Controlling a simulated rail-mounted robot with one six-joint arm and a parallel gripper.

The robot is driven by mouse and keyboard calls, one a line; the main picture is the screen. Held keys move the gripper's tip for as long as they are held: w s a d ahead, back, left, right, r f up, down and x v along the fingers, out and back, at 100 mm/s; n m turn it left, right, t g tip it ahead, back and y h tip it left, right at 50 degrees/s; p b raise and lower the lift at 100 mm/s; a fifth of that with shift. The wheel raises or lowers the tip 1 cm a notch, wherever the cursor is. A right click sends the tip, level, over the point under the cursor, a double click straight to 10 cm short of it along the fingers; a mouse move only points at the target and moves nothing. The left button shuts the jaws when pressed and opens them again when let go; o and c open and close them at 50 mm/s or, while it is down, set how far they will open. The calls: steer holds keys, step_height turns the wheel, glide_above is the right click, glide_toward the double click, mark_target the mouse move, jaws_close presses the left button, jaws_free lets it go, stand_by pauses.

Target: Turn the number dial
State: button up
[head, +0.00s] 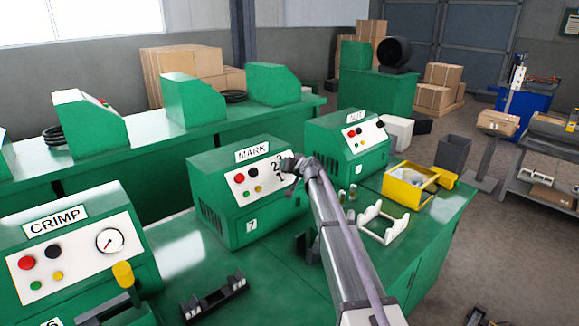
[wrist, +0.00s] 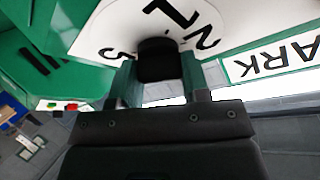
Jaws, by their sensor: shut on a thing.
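The number dial (head: 275,172) is on the right part of the white front panel of the green MARK machine (head: 215,160). Digits around it show in the head view, partly covered by my gripper (head: 291,165). In the wrist view the white dial face (wrist: 115,28) carries large digits, including a 1 and a 2. Its black knob (wrist: 158,60) sits between the two fingers of my gripper (wrist: 160,82), which is shut on it. The finger contact and part of the dial face are hidden.
Red, black, green and yellow buttons sit on the MARK panel left of the dial. The CRIMP machine (head: 62,225) with a gauge stands at the left and the NUT machine (head: 330,150) at the right. A white bracket (head: 382,232) and yellow bin (head: 400,190) are on the bench.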

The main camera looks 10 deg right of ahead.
steer(key=m+h+p, duration=0.1)
steer(key=m, duration=0.2)
steer(key=m+g+h+p, duration=0.1)
steer(key=m, duration=0.3)
steer(key=shift+a+r+h, duration=0.1)
steer(key=shift+r+h, duration=0.1)
steer(key=shift+h, duration=0.2)
steer(key=m+g+p, duration=0.1)
steer(key=m, duration=0.1)
steer(key=m+h+p, duration=0.1)
steer(key=m, duration=0.2)
steer(key=shift+g, duration=0.4)
steer(key=shift+f, duration=0.1)
steer(key=o, duration=0.9)
steer(key=p+v, duration=0.6)
steer(key=v, duration=0.4)
steer(key=shift+s+a+r+p, duration=0.1)
steer(key=shift+s+r+p, duration=0.15)
steer(key=shift+p, duration=0.15)
